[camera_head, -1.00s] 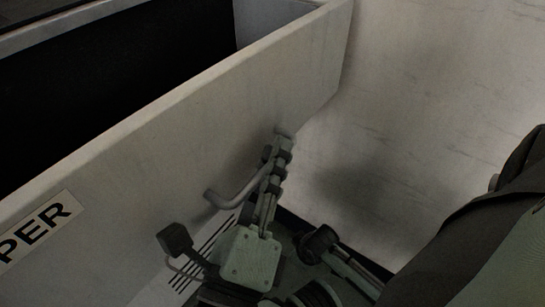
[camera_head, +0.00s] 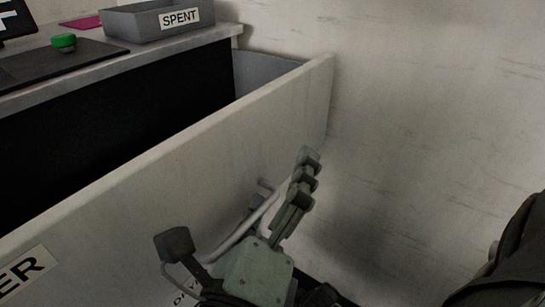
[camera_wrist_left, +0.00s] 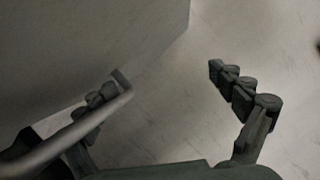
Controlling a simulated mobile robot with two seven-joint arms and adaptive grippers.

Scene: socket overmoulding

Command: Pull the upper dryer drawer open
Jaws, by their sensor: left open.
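The upper dryer drawer (camera_head: 190,165) stands pulled out, with its pale front panel facing me and a dark interior behind. A partly visible label ending in "ER" (camera_head: 22,275) is at the panel's lower left. A grey bar handle (camera_head: 243,232) is on the front; it also shows in the left wrist view (camera_wrist_left: 65,140). My left gripper (camera_head: 240,210) is open at the handle, its fingers spread apart. In the left wrist view the bar crosses in front of the left finger, and the right finger stands clear of it. I cannot tell whether they touch. My right gripper is not in view.
A grey tray labelled SPENT (camera_head: 160,20) stands on the worktop behind the drawer. A green button (camera_head: 63,42) and a dark mat (camera_head: 60,65) are to its left. Pale marbled floor (camera_head: 430,130) lies clear to the right.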

